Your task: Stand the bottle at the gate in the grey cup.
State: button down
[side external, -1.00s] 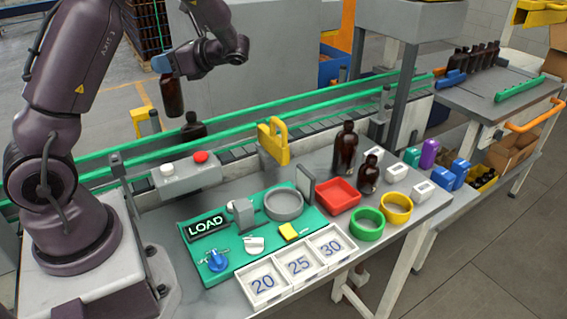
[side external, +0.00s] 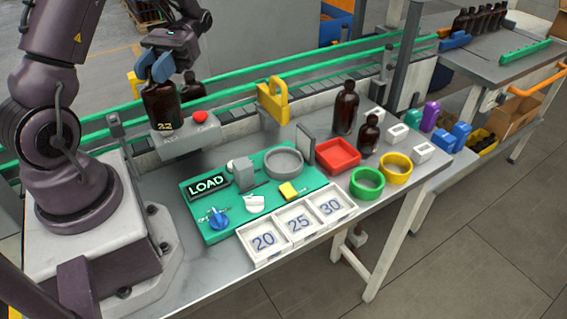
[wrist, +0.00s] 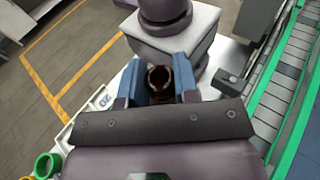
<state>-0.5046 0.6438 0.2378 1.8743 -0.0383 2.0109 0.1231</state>
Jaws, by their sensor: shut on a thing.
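My gripper (side external: 157,68), with blue fingers, is shut on an amber bottle (side external: 162,106) marked 22. The bottle hangs upright near the bench's back left, in front of the conveyor; whether its base clears the grey control box is hard to tell. In the wrist view the bottle's open mouth (wrist: 160,78) shows between the blue fingers (wrist: 158,88). The grey cup (side external: 284,165) is a round, open ring on the green board, to the right of my gripper, and looks empty. Another amber bottle (side external: 191,91) stands behind on the conveyor.
A yellow handle-shaped gate (side external: 273,103) stands at the conveyor's edge. A grey upright plate (side external: 305,144) and red tray (side external: 338,157) are right of the cup. Two bottles (side external: 345,110) (side external: 368,136) stand beyond. White numbered trays (side external: 264,241) lie in front.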

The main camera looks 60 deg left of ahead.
jog(key=w+d+r+n+t+h, duration=0.2)
jog(key=w+d+r+n+t, duration=0.1)
jog(key=d+r+n+t, duration=0.5)
jog(key=w+d+r+n+t+h, duration=0.35)
jog(key=d+r+n+t, duration=0.2)
jog(key=t, duration=0.45)
notch_tip(320, 180, down, 12)
jog(key=w+a+f, duration=0.2)
jog(key=w+f, duration=1.1)
jog(key=w, duration=0.1)
jog(key=shift+n+y, duration=0.35)
jog(key=shift+y, duration=0.1)
jog(key=shift+a+f, duration=0.1)
jog(key=shift+f, duration=0.15)
